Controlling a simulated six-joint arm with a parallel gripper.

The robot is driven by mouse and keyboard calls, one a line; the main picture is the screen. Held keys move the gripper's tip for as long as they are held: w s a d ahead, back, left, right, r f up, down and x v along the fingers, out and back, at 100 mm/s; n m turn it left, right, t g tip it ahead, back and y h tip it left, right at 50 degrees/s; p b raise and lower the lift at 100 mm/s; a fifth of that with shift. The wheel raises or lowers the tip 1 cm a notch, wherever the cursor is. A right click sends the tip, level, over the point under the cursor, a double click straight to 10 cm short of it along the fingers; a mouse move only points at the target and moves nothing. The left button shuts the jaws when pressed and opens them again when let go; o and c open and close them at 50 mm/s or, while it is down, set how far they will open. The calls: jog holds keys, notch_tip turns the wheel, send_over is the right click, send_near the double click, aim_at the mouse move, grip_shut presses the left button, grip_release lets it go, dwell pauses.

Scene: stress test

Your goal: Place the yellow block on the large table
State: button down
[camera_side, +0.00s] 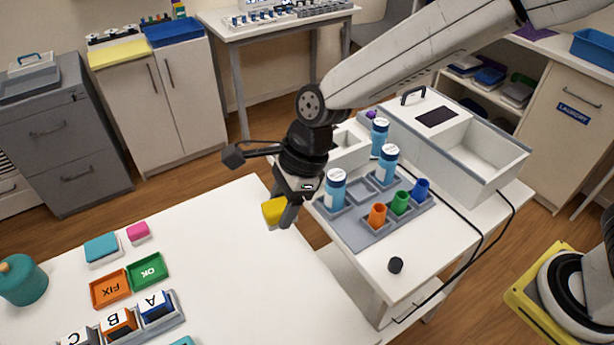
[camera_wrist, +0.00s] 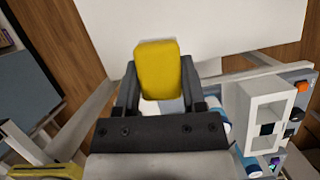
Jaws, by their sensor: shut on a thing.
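My gripper (camera_side: 284,213) is shut on the yellow block (camera_side: 273,211). In the wrist view the yellow block (camera_wrist: 159,70) sits between the two fingers (camera_wrist: 160,85). In the side view the block appears near the right rear edge of the large white table (camera_side: 238,265). It is held in the air; its exact height above the table is hard to tell. The large table also shows ahead of the gripper in the wrist view (camera_wrist: 230,30).
The table's middle and right are clear. A small table (camera_side: 440,255) with bottles and cups stands at right.

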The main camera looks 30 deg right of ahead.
jog(key=s+a+n, duration=0.2)
jog(key=s, duration=0.2)
send_near(227, 282)
jog(key=shift+s+a+f+g, duration=0.3)
jog(key=shift+s+a+f, duration=0.2)
jog(key=shift+a, duration=0.2)
jog(key=shift+w+a+f, duration=0.35)
jog(key=shift+w+f, duration=0.2)
jog(key=shift+f, duration=0.1)
dwell(0.4)
jog(key=shift+w+a+f, duration=0.15)
jog(key=shift+w+f, duration=0.05)
jog(key=shift+f, duration=1.65)
jog(key=shift+f, duration=0.15)
